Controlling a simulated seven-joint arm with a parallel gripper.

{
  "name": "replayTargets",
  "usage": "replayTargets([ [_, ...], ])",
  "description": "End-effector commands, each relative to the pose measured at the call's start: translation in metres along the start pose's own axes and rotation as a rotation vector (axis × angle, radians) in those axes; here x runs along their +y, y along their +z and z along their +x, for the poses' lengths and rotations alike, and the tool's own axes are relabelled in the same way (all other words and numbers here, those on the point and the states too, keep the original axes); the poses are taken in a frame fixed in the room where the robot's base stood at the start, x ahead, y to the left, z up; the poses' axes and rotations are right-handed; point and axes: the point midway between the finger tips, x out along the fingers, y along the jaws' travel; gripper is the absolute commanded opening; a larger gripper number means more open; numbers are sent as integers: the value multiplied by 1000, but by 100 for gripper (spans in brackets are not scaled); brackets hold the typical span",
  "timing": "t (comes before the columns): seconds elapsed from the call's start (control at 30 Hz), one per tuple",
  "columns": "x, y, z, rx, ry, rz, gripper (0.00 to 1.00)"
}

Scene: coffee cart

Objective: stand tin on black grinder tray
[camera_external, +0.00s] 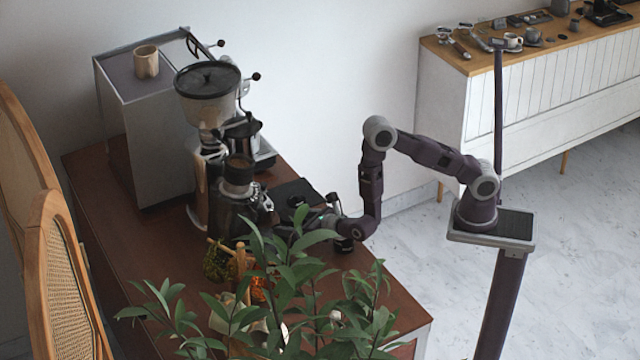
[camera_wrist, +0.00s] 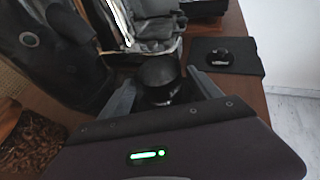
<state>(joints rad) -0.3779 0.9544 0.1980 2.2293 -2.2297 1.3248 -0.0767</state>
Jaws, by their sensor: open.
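My gripper (camera_wrist: 161,78) is open in the wrist view, one finger on each side of a dark round-topped cylinder (camera_wrist: 158,70), which may be the tin. I cannot tell whether the fingers touch it. In the external view my gripper is largely hidden behind leaves, low beside the dark grinder (camera_external: 236,205). A grey machine body (camera_wrist: 155,28) stands just beyond the cylinder in the wrist view. The black grinder tray cannot be made out clearly in either view.
A black mat (camera_external: 290,190) with a small dark object on it lies right of the grinder; the mat also shows in the wrist view (camera_wrist: 250,66). A large funnel-topped machine (camera_external: 208,85) stands behind. A plant (camera_external: 290,270) blocks the front. The brown table (camera_external: 130,260) is bare at left.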

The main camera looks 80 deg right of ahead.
Motion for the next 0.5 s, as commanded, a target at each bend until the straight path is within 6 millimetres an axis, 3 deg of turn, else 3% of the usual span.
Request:
replayTargets([
  [0.17, 0, 2, -10, 2, 1, -1, 74],
  [0.5, 1, 3, -97, 0, 5, -2, 74],
])
